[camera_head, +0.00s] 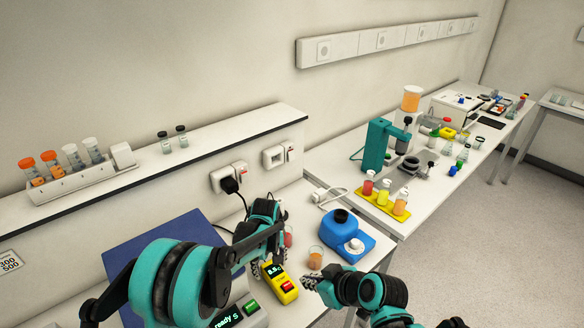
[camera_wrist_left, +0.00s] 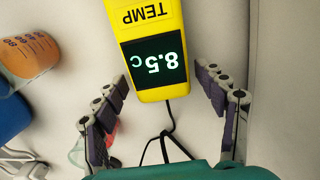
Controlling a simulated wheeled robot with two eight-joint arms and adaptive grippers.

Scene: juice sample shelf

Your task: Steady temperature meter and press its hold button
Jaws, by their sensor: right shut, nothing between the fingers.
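The yellow temperature meter (camera_head: 283,289) lies on the near bench. Its dark display reads 8.5 C, and a red button shows on its near half. The meter (camera_wrist_left: 150,35) also shows in the left wrist view, with the word TEMP and a black cable at its display end. My left gripper (camera_wrist_left: 163,78) is open, with its fingers on either side of the display end; a gap shows on the right side. In the head view my left gripper (camera_head: 265,265) is at the far end of the meter. My right gripper (camera_head: 310,283) is shut and empty, just right of the meter's button half.
A beaker of orange liquid (camera_head: 316,259) stands close behind my right gripper. A blue device (camera_head: 346,238) is farther right. A grey device (camera_head: 252,319) with a "ready" display is left of the meter. A wall shelf (camera_head: 200,160) runs behind.

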